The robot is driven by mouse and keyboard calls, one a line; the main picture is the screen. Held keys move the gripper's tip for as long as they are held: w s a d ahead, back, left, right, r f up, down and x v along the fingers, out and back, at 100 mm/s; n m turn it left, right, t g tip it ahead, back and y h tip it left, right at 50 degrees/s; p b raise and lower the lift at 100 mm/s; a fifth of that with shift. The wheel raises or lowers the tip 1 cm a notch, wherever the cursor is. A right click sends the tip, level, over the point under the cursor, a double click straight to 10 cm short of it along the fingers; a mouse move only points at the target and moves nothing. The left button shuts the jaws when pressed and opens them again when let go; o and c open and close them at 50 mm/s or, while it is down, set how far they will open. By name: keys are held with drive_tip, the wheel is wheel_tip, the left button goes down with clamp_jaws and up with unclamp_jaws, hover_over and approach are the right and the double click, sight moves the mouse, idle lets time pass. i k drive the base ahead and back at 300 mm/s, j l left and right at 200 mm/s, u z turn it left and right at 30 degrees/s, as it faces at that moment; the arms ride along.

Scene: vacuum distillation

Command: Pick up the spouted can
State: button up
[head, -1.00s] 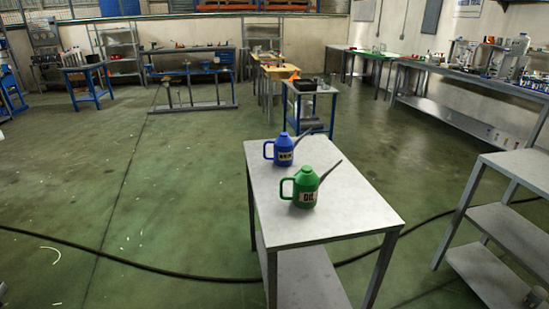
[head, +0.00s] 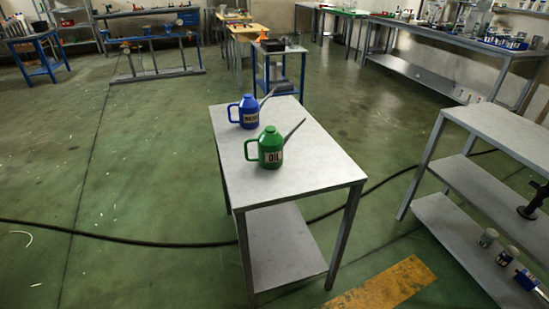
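Two spouted cans stand upright on a grey metal table (head: 310,168) in the head view. The green can (head: 270,150) has a label reading "OIL", a handle on its left and a long grey spout pointing up to the right. The blue can (head: 249,113) stands behind it and slightly left, with a similar handle, spout and a label I cannot read surely. The two cans are apart. My gripper is not in view.
A grey shelf unit (head: 490,190) stands at the right, with small containers (head: 507,256) on its lower shelf. A black cable (head: 130,241) crosses the green floor. Workbenches line the back.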

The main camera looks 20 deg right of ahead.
sight(271, 143)
drive_tip(key=u, duration=1.9)
drive_tip(key=z, duration=1.9)
drive_tip(key=i+j+u, duration=0.1)
drive_tip(key=i+u, duration=0.15)
drive_tip(key=i, duration=0.3)
drive_tip(key=i+u, duration=0.3)
drive_tip(key=i, duration=0.3)
